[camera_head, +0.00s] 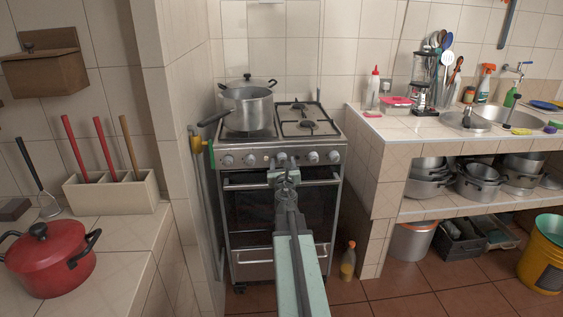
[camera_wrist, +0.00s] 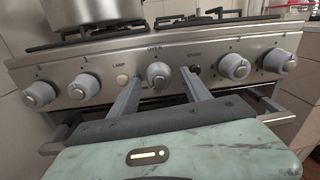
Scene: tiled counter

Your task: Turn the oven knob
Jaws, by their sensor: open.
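The oven (camera_head: 283,205) stands at the middle of the head view, with a row of several grey knobs along its steel front panel. The middle oven knob (camera_wrist: 158,75), under an "OVEN" label, shows in the wrist view between my two fingertips. My gripper (camera_wrist: 161,79) is open and empty, one finger on each side of that knob in the picture. I cannot tell whether the fingers touch it. In the head view my gripper (camera_head: 284,172) is in front of the panel and partly hides the middle knob.
A steel pot (camera_head: 247,108) sits on the left of the stovetop. The oven door handle (camera_head: 245,185) runs below the knobs. Small "LAMP" (camera_wrist: 122,79) and "SPARK" (camera_wrist: 195,69) buttons flank the middle knob. A tiled wall is close on the left and a counter (camera_head: 425,128) on the right.

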